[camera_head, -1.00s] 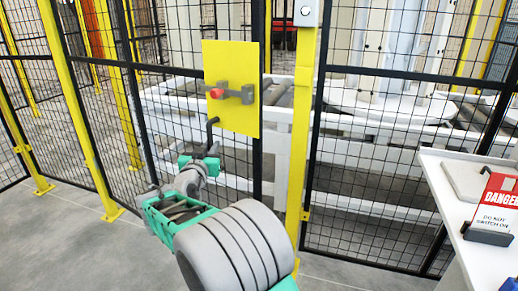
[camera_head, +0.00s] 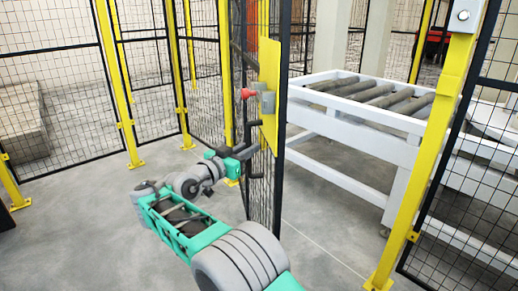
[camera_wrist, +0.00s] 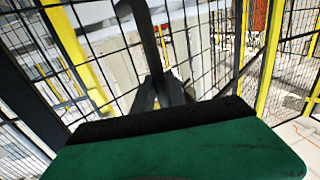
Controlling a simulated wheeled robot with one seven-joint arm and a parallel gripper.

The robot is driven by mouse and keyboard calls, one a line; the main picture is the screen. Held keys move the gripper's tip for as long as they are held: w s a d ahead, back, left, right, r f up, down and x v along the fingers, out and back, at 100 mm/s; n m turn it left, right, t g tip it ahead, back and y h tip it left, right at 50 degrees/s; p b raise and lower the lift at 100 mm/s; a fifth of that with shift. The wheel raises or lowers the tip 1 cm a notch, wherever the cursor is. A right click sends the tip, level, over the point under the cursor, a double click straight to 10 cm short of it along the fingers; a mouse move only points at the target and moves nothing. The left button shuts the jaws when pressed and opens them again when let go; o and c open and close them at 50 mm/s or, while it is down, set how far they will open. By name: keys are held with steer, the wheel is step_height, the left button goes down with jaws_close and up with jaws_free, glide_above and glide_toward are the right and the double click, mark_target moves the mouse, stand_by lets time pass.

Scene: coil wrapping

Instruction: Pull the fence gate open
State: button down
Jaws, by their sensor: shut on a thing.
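The fence gate (camera_head: 283,110) is a black-framed mesh panel, seen nearly edge-on in the head view. It stands swung open, with a wide gap between its free edge and the yellow post (camera_head: 437,145) at right. A yellow plate (camera_head: 269,70) on it carries a grey latch (camera_head: 267,101) with a red knob (camera_head: 247,93). My gripper (camera_head: 245,152) is shut on the dark gate handle (camera_head: 252,130) below the plate. In the wrist view the handle (camera_wrist: 150,45) rises ahead of my green gripper body; the fingertips' contact is partly hidden.
A white roller conveyor (camera_head: 350,130) stands behind the opening. More mesh fence with yellow posts (camera_head: 117,85) runs along the left and back. The grey floor in the opening and left of my arm is clear.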

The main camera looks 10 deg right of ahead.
steer(key=shift+a, duration=0.1)
steer(key=c, duration=1.4)
jaws_free()
steer(key=shift+w, duration=0.1)
steer(key=shift+o, duration=0.2)
